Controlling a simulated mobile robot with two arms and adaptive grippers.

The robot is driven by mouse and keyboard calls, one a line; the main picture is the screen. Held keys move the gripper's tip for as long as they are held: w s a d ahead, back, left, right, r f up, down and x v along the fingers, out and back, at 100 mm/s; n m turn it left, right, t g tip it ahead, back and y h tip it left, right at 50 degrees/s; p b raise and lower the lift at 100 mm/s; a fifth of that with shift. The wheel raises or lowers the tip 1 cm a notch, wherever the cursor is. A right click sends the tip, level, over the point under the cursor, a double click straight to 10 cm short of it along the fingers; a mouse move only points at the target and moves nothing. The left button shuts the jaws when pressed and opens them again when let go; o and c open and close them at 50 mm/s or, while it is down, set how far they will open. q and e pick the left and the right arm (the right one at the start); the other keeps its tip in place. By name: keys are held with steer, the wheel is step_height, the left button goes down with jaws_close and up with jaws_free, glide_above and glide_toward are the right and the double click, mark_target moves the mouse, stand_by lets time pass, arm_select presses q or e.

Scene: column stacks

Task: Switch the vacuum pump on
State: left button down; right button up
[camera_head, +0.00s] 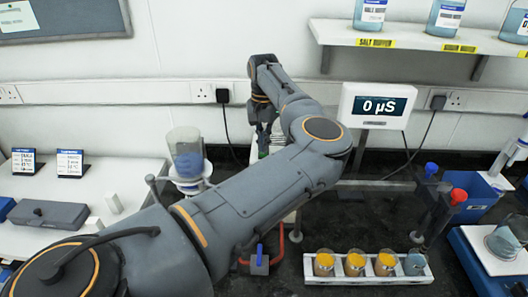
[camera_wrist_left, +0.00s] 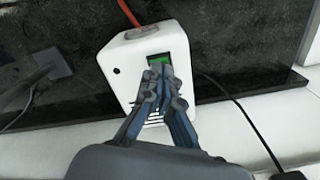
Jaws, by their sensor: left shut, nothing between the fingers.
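The vacuum pump, a white box (camera_wrist_left: 126,62), lies in the middle of the left wrist view. A green rocker switch (camera_wrist_left: 155,60) sits in a dark slot on its face, and a red hose (camera_wrist_left: 129,13) leaves its far end. My left gripper (camera_wrist_left: 160,76) is shut and empty, with its fingertips at the near edge of the switch, partly covering it. I cannot tell whether they touch it. In the head view my left gripper (camera_head: 263,148) points down at the back of the bench, and my arm hides most of the pump. My right gripper is not in view.
A display reading 0 µS (camera_head: 374,106) stands right of my gripper. A glass bottle (camera_head: 186,155) is to its left. A shelf (camera_head: 420,38) with bottles hangs at upper right.

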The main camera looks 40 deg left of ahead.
arm_select(q)
steer(key=shift+f+b, duration=0.6)
steer(key=shift+f, duration=0.2)
steer(key=shift+d+r, duration=0.1)
steer(key=shift+r, duration=0.1)
steer(key=shift+r+p, duration=0.55)
steer(key=shift+r, duration=0.3)
steer(key=shift+r+p, duration=1.15)
steer(key=shift+r, duration=1.4)
